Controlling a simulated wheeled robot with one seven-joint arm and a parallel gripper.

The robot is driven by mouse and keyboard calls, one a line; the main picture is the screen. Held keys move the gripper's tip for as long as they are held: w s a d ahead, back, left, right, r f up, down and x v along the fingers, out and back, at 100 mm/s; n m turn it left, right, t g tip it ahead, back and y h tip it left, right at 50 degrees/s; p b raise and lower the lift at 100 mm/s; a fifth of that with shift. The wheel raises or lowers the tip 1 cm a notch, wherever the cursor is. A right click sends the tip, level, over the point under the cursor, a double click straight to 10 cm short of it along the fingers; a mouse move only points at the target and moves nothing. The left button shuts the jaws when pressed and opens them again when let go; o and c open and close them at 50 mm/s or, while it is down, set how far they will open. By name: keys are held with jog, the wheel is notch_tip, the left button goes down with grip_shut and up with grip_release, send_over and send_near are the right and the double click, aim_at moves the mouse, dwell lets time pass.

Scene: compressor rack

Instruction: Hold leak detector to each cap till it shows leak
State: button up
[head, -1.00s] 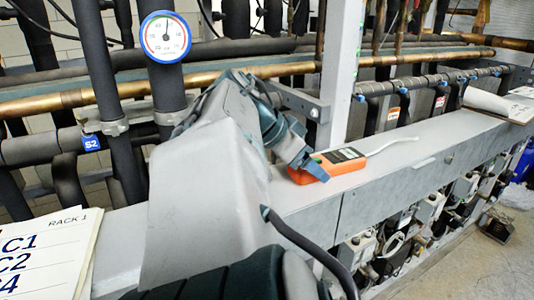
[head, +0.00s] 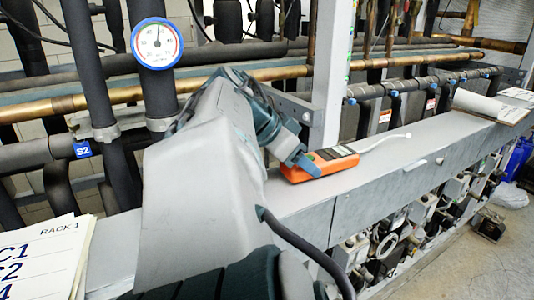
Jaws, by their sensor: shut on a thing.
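The leak detector (head: 330,160) is an orange handheld box with a dark face and a thin pale probe wand reaching out to the right, ending in a small white tip. It is at or just above the grey ledge; I cannot tell whether it touches. My gripper (head: 306,165) is shut on its left end. Several blue caps (head: 391,94) sit along the dark horizontal pipe behind the ledge, right of the upright post. The probe tip is in front of these caps and apart from them. The detector's display is too small to read.
The grey ledge (head: 400,150) runs to the back right, with a clipboard (head: 490,107) on it. A grey upright post (head: 335,70) stands behind the detector. A gauge (head: 157,43) is at upper left, and RACK 1 papers (head: 45,255) are at lower left.

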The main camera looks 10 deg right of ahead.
jog(key=shift+r+p, duration=1.25)
jog(key=shift+r, duration=1.05)
